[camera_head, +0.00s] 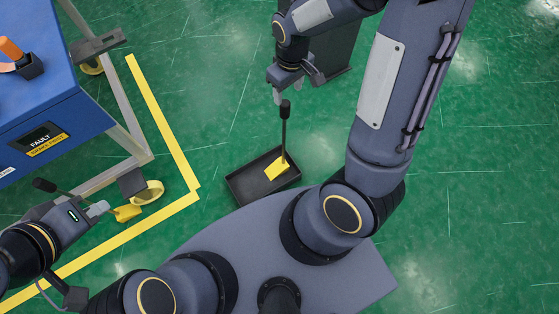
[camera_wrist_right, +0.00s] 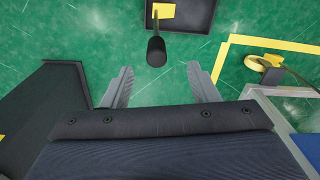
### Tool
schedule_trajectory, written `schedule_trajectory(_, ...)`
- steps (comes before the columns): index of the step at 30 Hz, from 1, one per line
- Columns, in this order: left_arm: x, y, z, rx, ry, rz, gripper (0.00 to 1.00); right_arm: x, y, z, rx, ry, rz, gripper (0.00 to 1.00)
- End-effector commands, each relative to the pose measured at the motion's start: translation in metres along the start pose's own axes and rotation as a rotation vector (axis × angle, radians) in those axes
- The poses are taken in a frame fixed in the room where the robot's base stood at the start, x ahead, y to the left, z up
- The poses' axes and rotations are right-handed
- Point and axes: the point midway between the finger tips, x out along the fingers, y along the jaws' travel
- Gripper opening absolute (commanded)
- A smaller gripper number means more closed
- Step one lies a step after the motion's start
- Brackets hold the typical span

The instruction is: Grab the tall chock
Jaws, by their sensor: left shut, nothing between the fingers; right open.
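A yellow chock (camera_head: 277,168) with a long black handle (camera_head: 284,128) stands in a black tray (camera_head: 238,191); the handle points up. My right gripper (camera_head: 278,96) is open just beside the handle's top knob. In the right wrist view, the knob (camera_wrist_right: 156,52) appears ahead of the open right gripper (camera_wrist_right: 162,80), roughly between the fingertips and not held. A second yellow chock (camera_head: 128,213) lies on the floor at the left, its black handle (camera_head: 45,186) slanting away to the left. My left gripper (camera_head: 98,209) is shut and empty close to that chock.
A blue cart (camera_head: 60,110) with a grey frame and a yellow wheel (camera_head: 148,193) stands at the left. Yellow tape (camera_head: 160,115) marks the green floor beside it. A dark box-like object (camera_head: 335,45) is behind my right gripper. The floor between cart and tray is clear.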

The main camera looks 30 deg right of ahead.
Motion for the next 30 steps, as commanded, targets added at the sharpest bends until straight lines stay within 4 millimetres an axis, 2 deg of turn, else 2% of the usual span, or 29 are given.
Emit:
schedule_trajectory(1,0.006,-0.003,0.003,0.000,0.000,0.000,0.00,0.013,0.001,-0.002,-0.013,-0.012,0.010,0.54)
schedule_trajectory(14,0.019,-0.009,0.009,0.000,0.001,0.000,0.00,0.055,0.004,-0.006,-0.026,-0.025,0.022,0.54)
schedule_trajectory(21,0.032,-0.015,0.016,0.000,0.000,0.000,0.00,0.091,0.006,-0.011,-0.026,-0.026,0.022,0.54)
schedule_trajectory(24,0.034,-0.015,0.017,0.000,0.000,0.000,0.00,0.098,0.007,-0.011,-0.025,-0.025,0.022,0.54)
schedule_trajectory(30,0.033,-0.015,0.016,0.000,0.000,0.000,0.00,0.097,0.007,-0.011,-0.025,-0.023,0.022,0.54)
